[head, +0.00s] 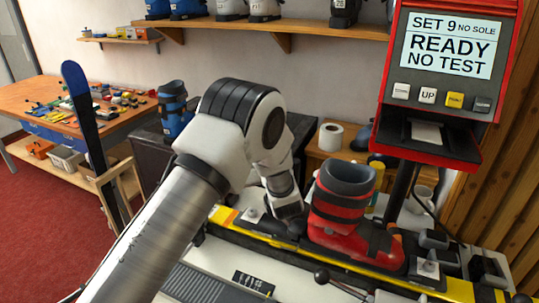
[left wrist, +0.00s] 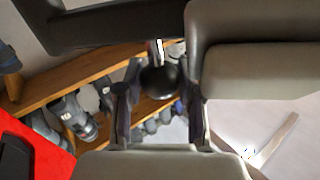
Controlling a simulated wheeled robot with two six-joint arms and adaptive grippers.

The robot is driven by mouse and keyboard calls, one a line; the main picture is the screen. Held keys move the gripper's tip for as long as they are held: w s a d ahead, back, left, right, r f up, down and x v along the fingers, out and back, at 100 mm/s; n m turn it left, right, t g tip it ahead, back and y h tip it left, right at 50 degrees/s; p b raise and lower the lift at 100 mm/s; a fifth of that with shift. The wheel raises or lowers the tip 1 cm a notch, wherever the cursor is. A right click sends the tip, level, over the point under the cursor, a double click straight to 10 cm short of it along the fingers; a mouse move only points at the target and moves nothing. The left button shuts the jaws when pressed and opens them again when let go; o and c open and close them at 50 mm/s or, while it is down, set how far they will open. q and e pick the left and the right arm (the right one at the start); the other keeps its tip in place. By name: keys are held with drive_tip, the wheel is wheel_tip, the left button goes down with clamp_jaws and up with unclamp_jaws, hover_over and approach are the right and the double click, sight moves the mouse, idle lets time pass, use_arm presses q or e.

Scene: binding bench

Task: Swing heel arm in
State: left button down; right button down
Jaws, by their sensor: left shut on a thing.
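A red and dark grey ski boot (head: 345,215) stands upright on the bench fixture, its toe to the right. My left gripper (head: 290,215) is low at the left of the boot, on its heel side, and largely hides what it holds there. In the left wrist view, the two fingers of my left gripper (left wrist: 158,100) are closed around a round black knob (left wrist: 157,80) on a thin metal stem. The rest of the heel arm is hidden behind my gripper and wrist in the head view. My right gripper is not in view.
A red tester (head: 440,95) with screen reading "SET 9 NO SOLE, READY NO TEST" stands at the right. A black-knobbed lever (head: 321,275) sticks up at the bench front. A paper roll (head: 331,136) stands behind. A shelf (head: 290,25) with boots is on the wall.

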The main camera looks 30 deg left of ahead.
use_arm(q)
drive_tip(key=c, duration=0.7)
unclamp_jaws()
drive_tip(key=shift+d, duration=0.1)
drive_tip(key=v, duration=0.7)
drive_tip(key=shift+s+d, duration=0.1)
drive_tip(key=shift+s, duration=0.1)
